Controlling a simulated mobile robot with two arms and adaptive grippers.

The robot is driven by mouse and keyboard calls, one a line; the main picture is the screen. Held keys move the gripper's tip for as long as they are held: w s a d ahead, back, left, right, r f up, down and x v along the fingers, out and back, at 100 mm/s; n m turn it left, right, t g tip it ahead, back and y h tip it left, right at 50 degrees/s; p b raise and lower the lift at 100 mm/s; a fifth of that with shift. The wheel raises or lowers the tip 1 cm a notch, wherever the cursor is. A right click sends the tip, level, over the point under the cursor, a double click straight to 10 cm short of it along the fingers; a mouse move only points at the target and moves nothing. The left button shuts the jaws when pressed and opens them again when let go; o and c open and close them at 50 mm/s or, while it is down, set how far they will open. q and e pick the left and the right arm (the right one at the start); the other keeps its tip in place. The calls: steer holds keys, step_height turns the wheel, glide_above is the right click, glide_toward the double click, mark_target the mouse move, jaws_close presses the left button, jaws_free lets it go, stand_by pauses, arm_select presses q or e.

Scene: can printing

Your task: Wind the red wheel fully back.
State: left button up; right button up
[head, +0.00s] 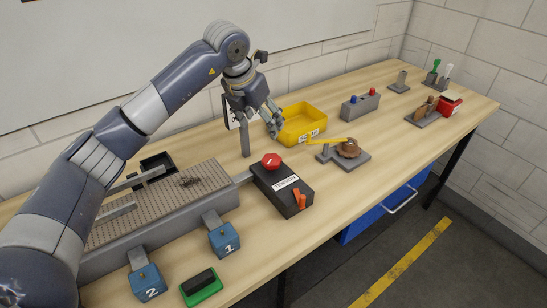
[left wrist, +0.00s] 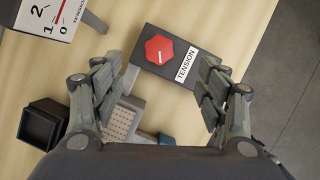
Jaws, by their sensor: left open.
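The red wheel (head: 271,160) sits on top of the black TENSION box (head: 283,187). In the left wrist view the red wheel (left wrist: 159,50) has a lobed rim and a white mark pointing down the picture. My left gripper (head: 273,124) is open and empty above the table, behind and above the wheel. In the left wrist view its two fingers (left wrist: 162,72) stand wide apart, one on each side of the wheel, touching nothing. A white scale sign (left wrist: 50,18) shows 0, 1 and 2; its red pointer is near the top edge. My right gripper is not in view.
An orange lever (head: 299,200) stands on the box's near end. A grey perforated bed (head: 160,205) with blue blocks 1 (head: 223,240) and 2 (head: 147,282) lies left. A yellow bin (head: 302,122) and a brown disc on a grey base (head: 348,149) are right.

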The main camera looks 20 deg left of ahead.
mark_target(272, 159)
arm_select(q)
steer(key=x, duration=0.5)
steer(key=s+b+x, duration=0.1)
steer(key=x, duration=0.4)
steer(key=b+x, duration=0.1)
steer(key=x, duration=0.3)
steer(key=shift+a+f, duration=0.1)
steer(key=shift+f, duration=0.55)
steer(key=shift+w+f, duration=0.15)
steer(key=shift+f, duration=0.35)
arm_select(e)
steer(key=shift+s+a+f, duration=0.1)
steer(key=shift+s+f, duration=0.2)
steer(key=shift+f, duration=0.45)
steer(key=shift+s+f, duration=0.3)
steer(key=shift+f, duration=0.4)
arm_select(q)
steer(key=c, duration=1.1)
